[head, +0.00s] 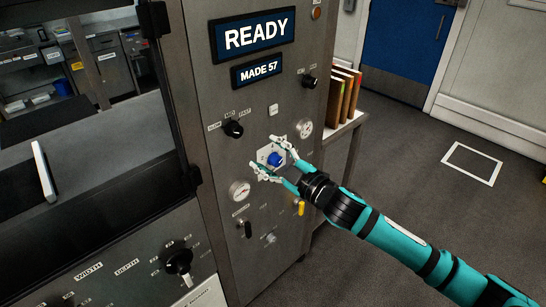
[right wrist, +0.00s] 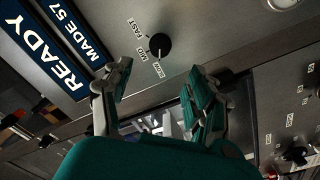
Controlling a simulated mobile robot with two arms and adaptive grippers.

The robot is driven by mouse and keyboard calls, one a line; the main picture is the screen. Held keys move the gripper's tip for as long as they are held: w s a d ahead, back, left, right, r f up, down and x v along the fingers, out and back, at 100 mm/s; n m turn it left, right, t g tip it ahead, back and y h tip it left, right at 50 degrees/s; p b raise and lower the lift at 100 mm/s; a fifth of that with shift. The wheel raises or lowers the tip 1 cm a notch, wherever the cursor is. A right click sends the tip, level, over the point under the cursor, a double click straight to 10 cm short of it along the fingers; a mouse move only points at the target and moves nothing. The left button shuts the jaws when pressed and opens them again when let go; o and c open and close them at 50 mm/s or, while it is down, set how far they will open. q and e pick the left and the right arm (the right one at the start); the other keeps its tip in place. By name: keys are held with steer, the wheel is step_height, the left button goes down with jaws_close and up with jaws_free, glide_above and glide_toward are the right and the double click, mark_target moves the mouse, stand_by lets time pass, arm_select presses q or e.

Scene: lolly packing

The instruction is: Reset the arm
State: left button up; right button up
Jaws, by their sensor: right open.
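My right gripper (head: 266,156) is open, with its teal arm coming in from the lower right of the head view. Its two fingers are spread in front of the machine's grey panel. A blue button (head: 275,159) on a pale plate shows between the fingers. I cannot tell whether the fingers touch the panel. In the right wrist view the gripper (right wrist: 160,70) is also open and nothing is held between the fingers. My left gripper is not in view.
The machine panel carries a READY sign (head: 253,34), a MADE 57 sign (head: 257,71), a speed knob (head: 233,129) and gauges (head: 240,191). Upright boards (head: 345,92) stand on a shelf to the right. Open floor (head: 420,165) lies beyond, before a blue door (head: 406,40).

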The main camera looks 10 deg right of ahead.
steer(key=shift+s+d, duration=0.3)
steer(key=shift+s, duration=0.2)
steer(key=w+d+f+m+g+h+b, duration=0.1)
steer(key=d+f+m+h, duration=0.3)
steer(key=f, duration=0.9)
steer(key=w+d+f+m+g+h+b, duration=0.15)
steer(key=d+f, duration=0.35)
steer(key=f, duration=0.8)
steer(key=s+d+f+m+g+h, duration=0.1)
steer(key=s+d+f, duration=0.1)
steer(key=s+f, duration=0.35)
steer(key=s+d+f+m+g+h+b, duration=0.1)
steer(key=s+d+f+m, duration=0.1)
steer(key=f, duration=0.7)
steer(key=s+d+f+m+g+h, duration=0.1)
steer(key=s+d+f, duration=0.1)
steer(key=s+f, duration=0.35)
steer(key=s+f+m+g+b, duration=0.1)
steer(key=s+f+g, duration=0.1)
steer(key=s+f, duration=0.6)
steer(key=s+f+m+g+h+b, duration=0.1)
steer(key=s+f, duration=0.8)
steer(key=s, duration=1.1)
steer(key=s+d+f+m+g+h+b, duration=0.1)
steer(key=s+f+m+g, duration=0.1)
steer(key=s+f+g, duration=0.3)
steer(key=s+f, duration=0.4)
steer(key=s, duration=0.5)
steer(key=shift+s, duration=0.15)
steer(key=shift+g, duration=0.25)
